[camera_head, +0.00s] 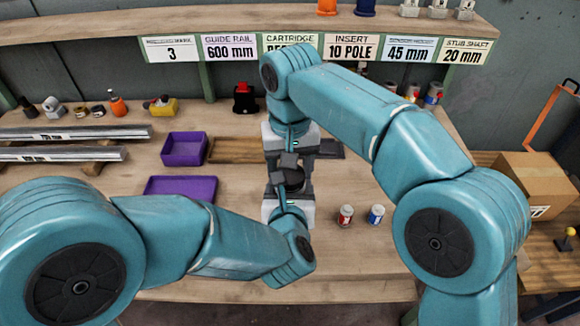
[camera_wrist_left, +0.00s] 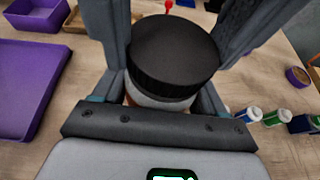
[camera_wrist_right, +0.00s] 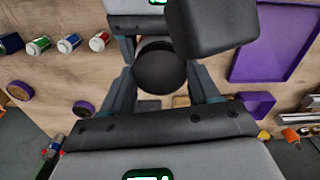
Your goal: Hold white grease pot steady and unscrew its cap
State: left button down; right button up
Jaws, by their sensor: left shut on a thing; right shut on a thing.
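The grease pot stands out between my two grippers, its black cap (camera_head: 291,180) facing up. In the left wrist view, the wide black cap (camera_wrist_left: 172,52) tops a thin strip of white pot body (camera_wrist_left: 158,101). My left gripper (camera_head: 283,192) comes from the front and is shut on the pot. My right gripper (camera_head: 289,163) comes from the back and is shut on the cap. In the right wrist view, the dark round cap (camera_wrist_right: 160,68) sits between its fingers, partly hidden by a dark block. Most of the white body is hidden.
A flat purple tray (camera_head: 180,187) and a purple bin (camera_head: 184,149) lie left of the grippers. A red-and-white bottle (camera_head: 345,215) and a blue-and-white bottle (camera_head: 376,214) stand to the right. A cardboard box (camera_head: 535,182) is at far right. The front bench strip is clear.

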jog(key=n, duration=0.6)
jog(key=shift+n, duration=0.3)
jog(key=o, duration=1.2)
jog(key=shift+c, duration=0.2)
jog(key=shift+s+a, duration=0.1)
jog(key=shift+a, duration=0.05)
